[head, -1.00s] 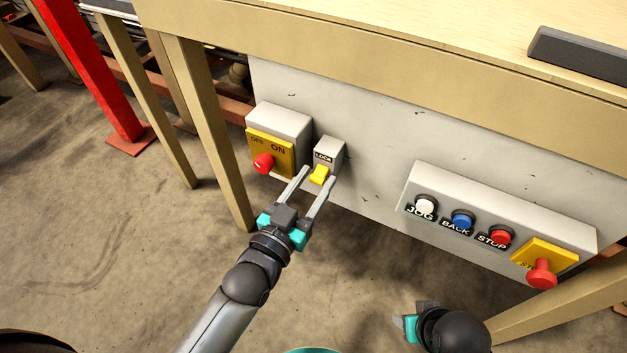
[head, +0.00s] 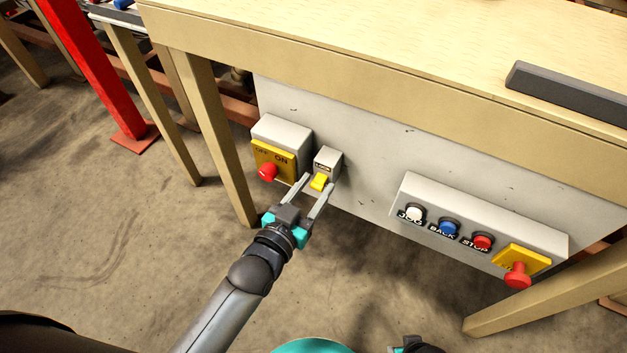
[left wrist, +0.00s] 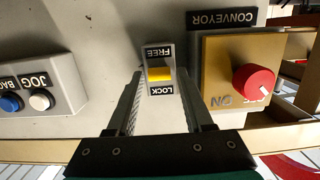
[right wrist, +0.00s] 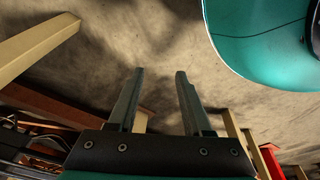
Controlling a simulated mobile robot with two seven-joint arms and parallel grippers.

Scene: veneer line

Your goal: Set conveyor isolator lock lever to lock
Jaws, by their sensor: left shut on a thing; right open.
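The isolator lock lever (head: 319,182) is a small yellow lever on a narrow grey housing on the panel. In the left wrist view the lever (left wrist: 160,74) sits between the FREE and LOCK labels, which appear upside down. In the head view the LOCK label is above it; FREE is not visible there. My left gripper (head: 318,188) has one finger on each side of the lever and is shut on it. The exact contact is hard to see. My right gripper (right wrist: 158,75) is open and empty over the floor, only partly in the head view.
Left of the lever is the yellow conveyor isolator (head: 274,160) with a red knob (head: 268,172). To the right is a button box (head: 478,213) with JOG, BACK, STOP and a red mushroom button (head: 517,275). A table edge (head: 380,90) overhangs the panel; a table leg (head: 225,150) stands left.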

